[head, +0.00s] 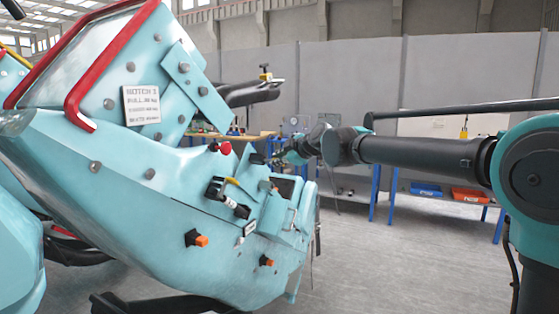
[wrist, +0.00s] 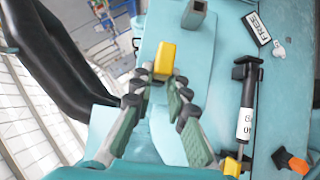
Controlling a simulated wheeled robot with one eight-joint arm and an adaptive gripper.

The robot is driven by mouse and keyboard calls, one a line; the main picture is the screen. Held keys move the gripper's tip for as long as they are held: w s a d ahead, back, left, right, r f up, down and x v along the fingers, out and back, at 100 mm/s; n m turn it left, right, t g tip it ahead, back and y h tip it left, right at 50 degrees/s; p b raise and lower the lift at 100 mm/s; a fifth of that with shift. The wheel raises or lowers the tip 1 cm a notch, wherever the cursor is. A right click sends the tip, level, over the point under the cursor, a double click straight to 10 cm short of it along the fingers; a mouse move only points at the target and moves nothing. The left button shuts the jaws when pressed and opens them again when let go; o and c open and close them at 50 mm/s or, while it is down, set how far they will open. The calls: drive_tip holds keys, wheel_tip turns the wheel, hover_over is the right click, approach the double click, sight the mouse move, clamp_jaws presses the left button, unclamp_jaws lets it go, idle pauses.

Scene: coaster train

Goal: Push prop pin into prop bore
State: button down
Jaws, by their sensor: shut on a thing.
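My gripper (wrist: 162,80) is shut on a yellow block-shaped piece (wrist: 165,57), which shows just past the fingertips over a teal panel in the wrist view. This piece appears to be the prop pin; its lower part is hidden by the fingers. A grey square-ended socket (wrist: 195,12) stands beyond it at the top; I cannot tell whether it is the prop bore. A black and white cylinder (wrist: 246,108) lies to the right on the panel. In the head view my gripper (head: 279,160) is small and dark beside the teal car's panel, and the held piece is not clear.
The teal car body (head: 130,200) fills the left, with a red knob (head: 225,148) and an orange knob (head: 201,240). An orange knob (wrist: 297,164) and a FREE tag (wrist: 257,28) show in the wrist view. A blue-legged bench (head: 375,195) stands behind; floor at right is open.

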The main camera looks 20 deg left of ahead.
drive_tip(key=shift+w+a, duration=0.1)
drive_tip(key=shift+a, duration=1.25)
drive_tip(key=c, duration=1.4)
unclamp_jaws()
drive_tip(key=shift+d, duration=0.1)
drive_tip(key=v, duration=1.2)
